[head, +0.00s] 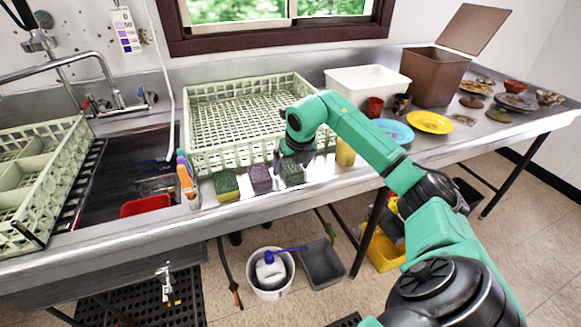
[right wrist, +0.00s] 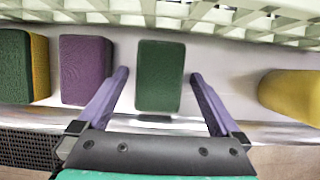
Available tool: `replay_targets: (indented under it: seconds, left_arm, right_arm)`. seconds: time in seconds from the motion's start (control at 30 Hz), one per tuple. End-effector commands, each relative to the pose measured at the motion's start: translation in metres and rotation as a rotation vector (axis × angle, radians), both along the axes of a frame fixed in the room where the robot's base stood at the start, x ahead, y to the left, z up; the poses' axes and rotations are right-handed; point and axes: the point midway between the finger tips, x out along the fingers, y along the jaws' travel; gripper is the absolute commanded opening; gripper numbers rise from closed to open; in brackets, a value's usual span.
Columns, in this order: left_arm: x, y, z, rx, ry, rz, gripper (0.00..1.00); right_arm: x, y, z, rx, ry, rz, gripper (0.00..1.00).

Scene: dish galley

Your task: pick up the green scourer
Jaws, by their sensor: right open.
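The green scourer (right wrist: 160,75) is a plain dark green block on the counter's front strip, seen in the right wrist view. My right gripper (right wrist: 159,77) is open above it, one finger on each side, with gaps between fingers and block. In the head view the scourer (head: 292,176) is partly hidden under my right gripper (head: 295,160). A green-and-yellow sponge (head: 226,186) and a purple scourer (head: 260,178) sit in a row to its left. They also show in the wrist view as the purple block (right wrist: 86,70) and the green-and-yellow one (right wrist: 22,66). My left gripper is not in view.
A pale green dish rack (head: 197,160) stands close behind the row. A yellow object (head: 345,153) stands right of the scourer, with a clear gap between. The sink (head: 125,180) is at left. The counter's front edge is close in front.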

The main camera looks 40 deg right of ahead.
Motion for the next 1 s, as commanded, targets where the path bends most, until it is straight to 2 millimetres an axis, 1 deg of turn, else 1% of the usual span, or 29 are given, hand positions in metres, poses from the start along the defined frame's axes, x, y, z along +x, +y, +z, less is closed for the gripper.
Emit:
replay_targets:
  seconds: [0.17, 0.2, 0.27, 0.3, 0.37, 0.4, 0.63, 0.77, 0.87, 0.97, 1.0]
  left_arm:
    - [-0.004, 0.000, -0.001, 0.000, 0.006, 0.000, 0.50]
    - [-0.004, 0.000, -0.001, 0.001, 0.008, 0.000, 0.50]
    - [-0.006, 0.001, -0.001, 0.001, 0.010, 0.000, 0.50]
    - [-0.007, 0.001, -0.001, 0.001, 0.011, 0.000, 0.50]
    - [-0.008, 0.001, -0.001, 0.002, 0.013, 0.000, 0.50]
    - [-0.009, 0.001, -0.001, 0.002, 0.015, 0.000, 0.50]
    - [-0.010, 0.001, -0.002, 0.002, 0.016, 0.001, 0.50]
    - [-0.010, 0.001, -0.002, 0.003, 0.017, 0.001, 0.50]
    - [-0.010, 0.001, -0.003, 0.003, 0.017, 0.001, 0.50]
    - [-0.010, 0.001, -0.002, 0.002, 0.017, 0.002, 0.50]
    - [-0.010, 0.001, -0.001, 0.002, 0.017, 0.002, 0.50]
  right_arm:
    - [0.000, 0.000, -0.001, 0.000, -0.001, 0.000, 1.00]
    - [0.000, 0.000, -0.001, 0.000, -0.001, 0.000, 0.85]
    - [0.000, 0.000, 0.000, 0.000, -0.001, 0.000, 0.62]
    - [0.000, 0.000, 0.000, 0.000, -0.001, 0.000, 0.46]
    - [0.000, 0.000, 0.000, 0.000, -0.001, 0.000, 0.23]
    - [0.000, 0.000, 0.000, 0.000, -0.001, 0.000, 0.17]
    - [0.000, 0.000, 0.001, 0.000, -0.001, 0.000, 0.17]
    - [0.001, 0.000, 0.009, -0.001, -0.003, 0.000, 0.17]
    - [0.001, 0.000, 0.026, -0.001, -0.006, 0.000, 0.17]
    - [0.002, 0.000, 0.056, -0.001, -0.009, 0.001, 0.17]
    - [0.002, 0.000, 0.072, 0.000, -0.010, 0.000, 0.17]
